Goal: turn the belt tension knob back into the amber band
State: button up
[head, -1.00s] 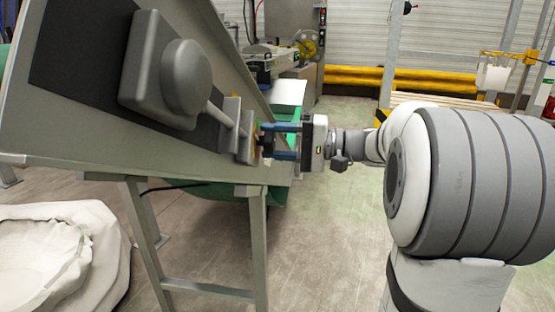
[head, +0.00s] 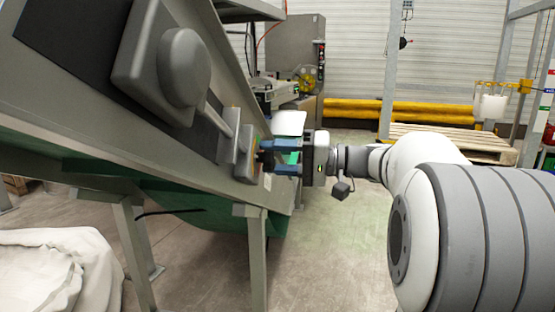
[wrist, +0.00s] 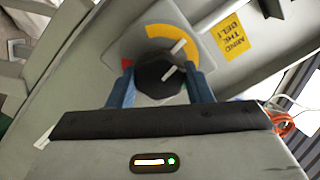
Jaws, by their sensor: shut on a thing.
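The belt tension knob (wrist: 152,80) is black and faceted, between the two blue fingers of my gripper (wrist: 161,82), which is shut on it. A small red patch (wrist: 127,63) shows left of the knob. The grey dial plate (wrist: 204,46) lies behind. In the head view my gripper (head: 268,158) reaches the plate from the right; the knob is mostly hidden there.
A yellow label (wrist: 236,37) sits beside the dial. A grey motor housing (head: 165,65) and shaft are on the sloping conveyor side (head: 60,118). A white sack (head: 60,270) lies on the floor at lower left. Open floor (head: 330,260) lies below my arm.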

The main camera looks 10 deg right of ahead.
jog(key=shift+s+a+f, duration=0.1)
jog(key=shift+f, duration=0.05)
jog(key=o, duration=1)
jog(key=p+v, duration=0.2)
jog(key=v, duration=0.5)
jog(key=shift+s+d, duration=0.15)
jog(key=shift+d, duration=0.25)
